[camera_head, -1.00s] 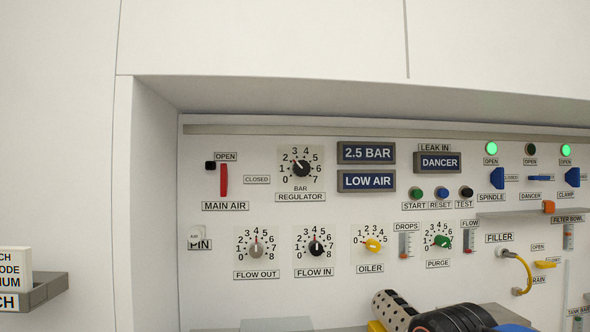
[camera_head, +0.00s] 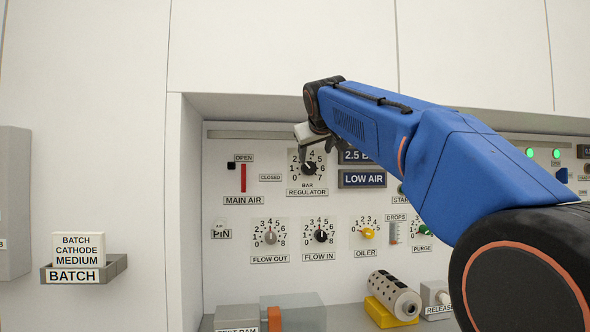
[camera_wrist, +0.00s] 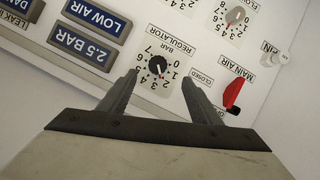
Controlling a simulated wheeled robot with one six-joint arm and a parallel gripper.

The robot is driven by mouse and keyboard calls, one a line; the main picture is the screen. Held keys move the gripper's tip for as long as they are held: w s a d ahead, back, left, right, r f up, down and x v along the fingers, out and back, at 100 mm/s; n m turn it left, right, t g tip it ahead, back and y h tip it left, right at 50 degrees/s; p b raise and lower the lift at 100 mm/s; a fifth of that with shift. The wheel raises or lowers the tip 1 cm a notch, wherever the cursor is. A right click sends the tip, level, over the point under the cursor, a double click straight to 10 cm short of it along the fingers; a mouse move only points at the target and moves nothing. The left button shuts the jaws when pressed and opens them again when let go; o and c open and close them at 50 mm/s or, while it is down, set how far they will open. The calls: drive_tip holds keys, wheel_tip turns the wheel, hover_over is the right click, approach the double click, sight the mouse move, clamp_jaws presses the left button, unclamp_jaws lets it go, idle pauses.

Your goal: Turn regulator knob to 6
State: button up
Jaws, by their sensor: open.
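The regulator knob (camera_head: 308,168) is black and round on a white dial plate numbered from 0 upward, with a BAR REGULATOR label below. In the wrist view the knob (camera_wrist: 157,66) shows upside down, its pointer near 2 to 3. My gripper (camera_head: 303,150) is in front of the dial's upper left part in the head view. In the wrist view my gripper (camera_wrist: 160,80) is open, its two fingers spread with the knob beyond and between their tips. The fingers appear apart from the knob; the exact distance to the panel is unclear.
The red MAIN AIR lever (camera_head: 243,178) is left of the dial and near one finger in the wrist view. The LOW AIR display (camera_head: 362,179) is to the right. Flow knobs (camera_head: 320,236) sit below.

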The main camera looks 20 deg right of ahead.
sight(310, 167)
drive_tip(key=x, duration=0.5)
drive_tip(key=r+x, duration=0.1)
drive_tip(key=x, duration=1.1)
drive_tip(key=shift+w+a+r, duration=0.1)
drive_tip(key=shift+w+r, duration=0.2)
drive_tip(key=shift+w, duration=0.2)
drive_tip(key=c, duration=1)
